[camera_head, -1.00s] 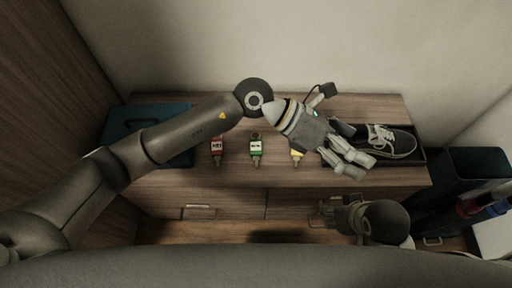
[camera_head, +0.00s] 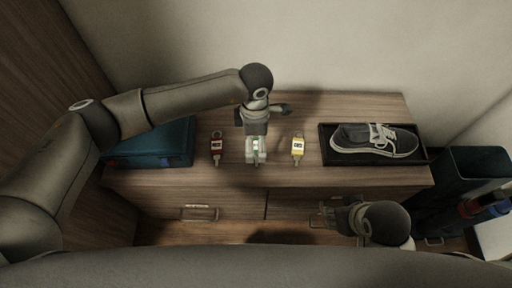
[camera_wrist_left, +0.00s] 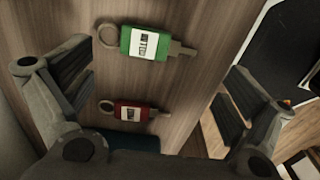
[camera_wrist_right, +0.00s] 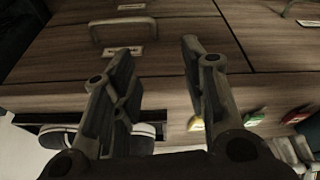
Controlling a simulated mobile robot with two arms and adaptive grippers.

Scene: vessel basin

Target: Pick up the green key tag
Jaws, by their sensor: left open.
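The green key tag (camera_wrist_left: 146,42) lies flat on the wooden cabinet top, its ring at left and key at right in the left wrist view. In the head view, my left gripper (camera_head: 256,152) hangs over it and mostly covers it. The left wrist view shows my left gripper (camera_wrist_left: 160,68) open and empty, its fingers wide apart on either side of the tag. My right gripper (camera_head: 332,214) is low, in front of the drawers; the right wrist view shows its fingers (camera_wrist_right: 160,55) apart with nothing between them.
A red key tag (camera_head: 216,146) lies left of the green one and a yellow key tag (camera_head: 298,147) right of it. A teal case (camera_head: 160,144) sits at left. A black tray (camera_head: 326,150) with a grey shoe (camera_head: 372,139) is at right. Drawer handles (camera_head: 199,213) face me.

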